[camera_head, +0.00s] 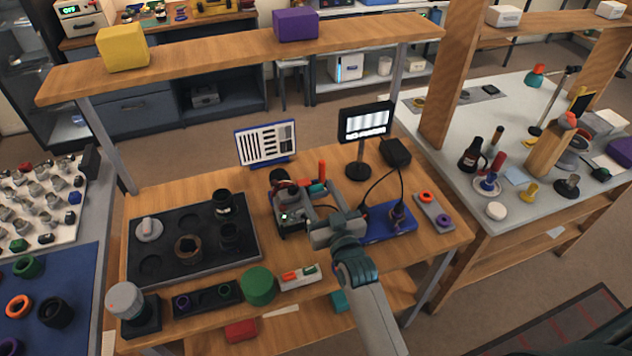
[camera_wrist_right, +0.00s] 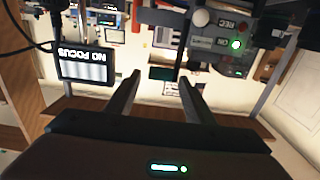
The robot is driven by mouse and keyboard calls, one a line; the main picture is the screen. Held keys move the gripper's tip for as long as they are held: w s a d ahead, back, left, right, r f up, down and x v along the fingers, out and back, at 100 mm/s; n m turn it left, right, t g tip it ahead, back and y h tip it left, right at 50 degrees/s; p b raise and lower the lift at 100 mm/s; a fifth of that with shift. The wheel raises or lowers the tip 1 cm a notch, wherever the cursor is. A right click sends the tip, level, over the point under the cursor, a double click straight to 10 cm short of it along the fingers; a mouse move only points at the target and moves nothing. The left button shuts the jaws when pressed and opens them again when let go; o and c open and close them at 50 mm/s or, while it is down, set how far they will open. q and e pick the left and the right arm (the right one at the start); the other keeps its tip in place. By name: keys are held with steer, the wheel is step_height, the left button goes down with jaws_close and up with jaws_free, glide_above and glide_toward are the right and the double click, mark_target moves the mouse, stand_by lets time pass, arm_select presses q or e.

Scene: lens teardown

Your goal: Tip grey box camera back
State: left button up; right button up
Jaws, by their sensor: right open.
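The grey box camera (camera_head: 290,219) stands on the wooden bench, in the middle of the head view. Its dark lens end points toward the back. My right gripper (camera_head: 315,218) comes in from the front right and is close to the camera's right side. In the right wrist view the picture is upside down, and the camera's grey panel (camera_wrist_right: 222,45) with a green light and REC marking shows at the upper right. The right gripper's two fingers (camera_wrist_right: 158,84) stand apart with nothing between them. I cannot tell if a finger touches the camera. My left gripper is not in view.
A monitor (camera_head: 366,124) reading NO FOCUS in the wrist view (camera_wrist_right: 86,67) stands behind the arm. A striped chart (camera_head: 265,146) stands behind the camera. A dark tray (camera_head: 180,268) with lens parts lies left. A blue pad (camera_head: 388,225) and black cable are right.

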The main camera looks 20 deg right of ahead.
steer(key=shift+w, duration=1.35)
steer(key=shift+a, duration=0.1)
jaws_close()
